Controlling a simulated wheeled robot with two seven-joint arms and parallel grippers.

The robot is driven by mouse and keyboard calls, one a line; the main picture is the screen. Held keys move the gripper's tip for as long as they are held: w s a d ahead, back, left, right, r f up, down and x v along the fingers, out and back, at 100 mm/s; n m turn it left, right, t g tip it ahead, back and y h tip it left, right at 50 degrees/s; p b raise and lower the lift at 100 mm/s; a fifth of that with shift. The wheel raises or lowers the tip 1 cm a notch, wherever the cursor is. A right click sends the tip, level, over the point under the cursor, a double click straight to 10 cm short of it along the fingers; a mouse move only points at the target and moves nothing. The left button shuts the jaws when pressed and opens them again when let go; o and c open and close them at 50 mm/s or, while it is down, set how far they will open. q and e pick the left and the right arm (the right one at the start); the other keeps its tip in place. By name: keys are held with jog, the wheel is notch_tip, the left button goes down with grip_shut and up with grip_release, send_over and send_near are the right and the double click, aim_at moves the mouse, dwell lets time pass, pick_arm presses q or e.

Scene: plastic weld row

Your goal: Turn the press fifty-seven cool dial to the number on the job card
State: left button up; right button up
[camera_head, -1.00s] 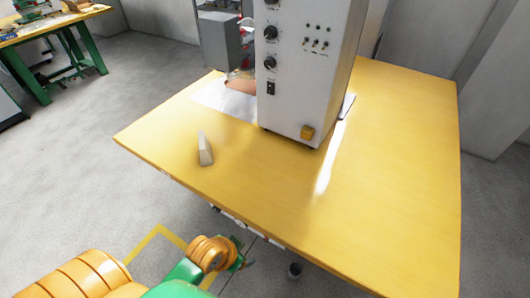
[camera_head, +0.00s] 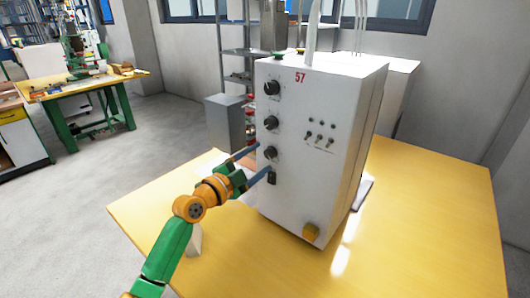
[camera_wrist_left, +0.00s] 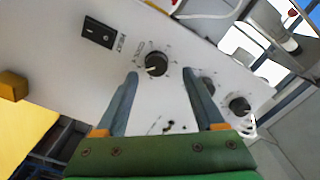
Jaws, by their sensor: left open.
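The white press box (camera_head: 310,150) bears a red 57 and has three black dials in a column on its front. The lowest dial (camera_head: 270,152), nearest the black switch, also shows in the left wrist view (camera_wrist_left: 157,63) with a pale pointer mark; its small lettering is hard to read. My left gripper (camera_head: 263,160) is open, its two blue-grey fingers pointing at the box around this dial's height. In the left wrist view the dial lies just beyond the fingertips, between them and apart from both. No readable job card shows. My right gripper is out of view.
The middle dial (camera_head: 271,123) and top dial (camera_head: 272,88) sit above. A black switch (camera_head: 272,178) is just below the lowest dial. A small pale wedge (camera_head: 194,242) stands on the yellow table (camera_head: 400,240), partly behind my left arm. The table's right side is clear.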

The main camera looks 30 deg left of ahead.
aim_at(268, 155)
pick_arm(q)
jog(key=shift+w+d+f, duration=0.1)
jog(key=shift+w, duration=1.05)
jog(key=shift+w+f, duration=0.2)
jog(key=shift+w, duration=0.15)
jog(key=shift+s, duration=0.1)
jog(key=shift+s+r, duration=0.1)
jog(key=shift+s, duration=0.05)
jog(key=shift+c, duration=1.4)
grip_shut()
